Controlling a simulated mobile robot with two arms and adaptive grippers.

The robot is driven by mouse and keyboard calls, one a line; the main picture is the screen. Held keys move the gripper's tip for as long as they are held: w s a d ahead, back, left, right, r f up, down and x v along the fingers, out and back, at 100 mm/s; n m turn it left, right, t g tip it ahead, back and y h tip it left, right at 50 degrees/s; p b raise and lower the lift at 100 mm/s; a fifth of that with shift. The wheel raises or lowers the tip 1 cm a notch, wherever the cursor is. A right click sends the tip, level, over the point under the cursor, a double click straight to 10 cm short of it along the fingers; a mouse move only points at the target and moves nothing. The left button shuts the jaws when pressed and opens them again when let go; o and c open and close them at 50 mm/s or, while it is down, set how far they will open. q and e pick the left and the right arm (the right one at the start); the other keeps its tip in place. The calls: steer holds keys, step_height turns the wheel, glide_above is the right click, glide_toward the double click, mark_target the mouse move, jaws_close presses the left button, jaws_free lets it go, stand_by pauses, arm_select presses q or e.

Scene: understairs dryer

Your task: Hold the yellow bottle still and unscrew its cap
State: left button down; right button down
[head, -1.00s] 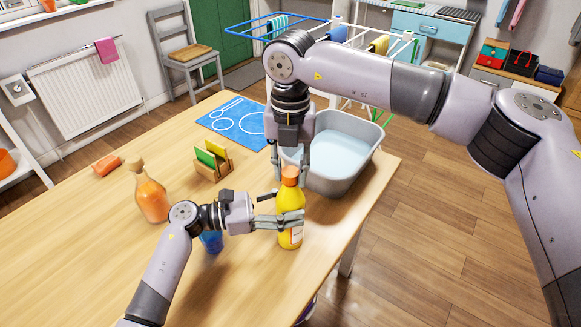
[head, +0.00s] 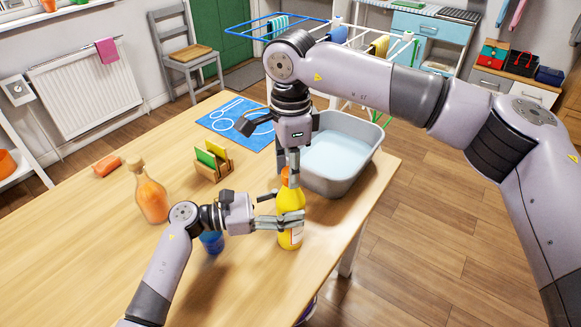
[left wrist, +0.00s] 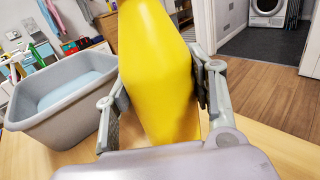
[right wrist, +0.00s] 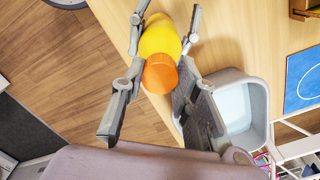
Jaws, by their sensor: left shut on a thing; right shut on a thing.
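The yellow bottle (head: 289,236) stands upright near the table's right edge. My left gripper (head: 290,222) is shut around its body from the left; the left wrist view shows a finger on each side of the yellow bottle (left wrist: 158,70). My right gripper (head: 292,174) points down from above and is shut on the orange cap (head: 285,174). In the right wrist view the orange cap (right wrist: 160,74) sits at the bottle's top between the fingers. The fingers partly hide the cap in the head view. I cannot tell how loose it is.
A grey basin (head: 342,160) stands close behind the bottle. A wooden holder (head: 212,162) with green and yellow cards, an orange-filled bottle (head: 150,198) and a blue item (head: 212,243) by my left arm are on the table. The front left tabletop is clear.

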steer(key=n, duration=0.3)
steer(key=shift+n, duration=0.4)
steer(key=n, duration=1.2)
steer(key=shift+n, duration=0.4)
steer(key=shift+r, duration=0.3)
steer(key=shift+r, duration=0.85)
